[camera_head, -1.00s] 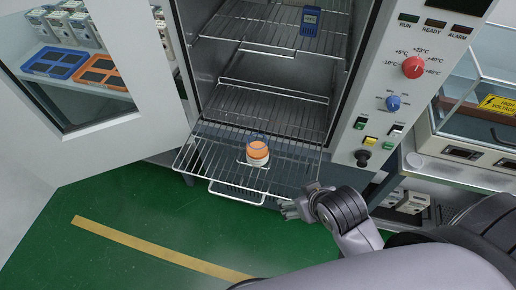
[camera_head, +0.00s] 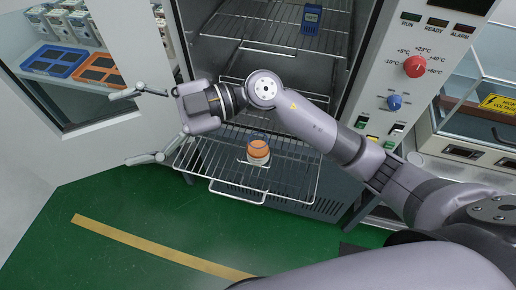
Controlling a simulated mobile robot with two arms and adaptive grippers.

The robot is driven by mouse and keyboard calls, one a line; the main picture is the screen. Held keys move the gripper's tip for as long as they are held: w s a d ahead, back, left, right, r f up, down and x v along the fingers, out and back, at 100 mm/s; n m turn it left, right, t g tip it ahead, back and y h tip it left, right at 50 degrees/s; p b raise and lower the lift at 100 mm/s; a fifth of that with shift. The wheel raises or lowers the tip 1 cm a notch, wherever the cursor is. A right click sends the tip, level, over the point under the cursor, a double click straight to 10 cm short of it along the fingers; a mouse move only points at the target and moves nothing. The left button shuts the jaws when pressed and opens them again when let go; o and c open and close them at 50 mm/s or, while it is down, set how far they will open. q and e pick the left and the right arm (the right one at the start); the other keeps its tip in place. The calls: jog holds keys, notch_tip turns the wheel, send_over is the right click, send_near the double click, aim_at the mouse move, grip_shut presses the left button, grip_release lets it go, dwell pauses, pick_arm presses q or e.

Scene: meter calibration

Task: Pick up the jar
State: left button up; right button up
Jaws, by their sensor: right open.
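The jar (camera_head: 258,149) is small, with an orange band and a white base. It stands upright on the pulled-out wire rack (camera_head: 225,188) of the open chamber, in the middle of the picture. My left gripper is not in view.
The open chamber door (camera_head: 110,135) with its window is on the left. A blue meter (camera_head: 311,19) is on the upper shelf. The control panel with a red knob (camera_head: 414,67) is at right. A glass-topped bench (camera_head: 485,120) stands far right. The green floor in front is clear.

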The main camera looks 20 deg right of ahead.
notch_tip(320, 180, down, 6)
jog(key=d+g+h, duration=0.1)
jog(key=d+h, duration=0.1)
jog(key=h, duration=0.3)
jog(key=m+t+h, duration=0.2)
jog(key=m+h, duration=0.4)
jog(key=h, duration=0.7)
send_over(258, 145)
jog(key=w, duration=0.2)
notch_tip(258, 145, down, 6)
jog(key=f+p, duration=0.1)
jog(key=f, duration=0.3)
jog(key=f+p, duration=0.1)
jog(key=f, duration=0.2)
jog(key=f+p, duration=0.1)
jog(key=f, duration=0.3)
jog(key=shift+d+f, duration=0.3)
jog(key=f+p, duration=0.1)
jog(key=f, duration=0.1)
jog(key=f+p, duration=0.1)
jog(key=f, duration=0.2)
jog(key=shift+w+d+f, duration=0.1)
jog(key=shift+w+f, duration=0.05)
jog(key=shift+w, duration=0.05)
jog(key=shift+f, duration=0.2)
jog(key=shift+c, duration=0.5)
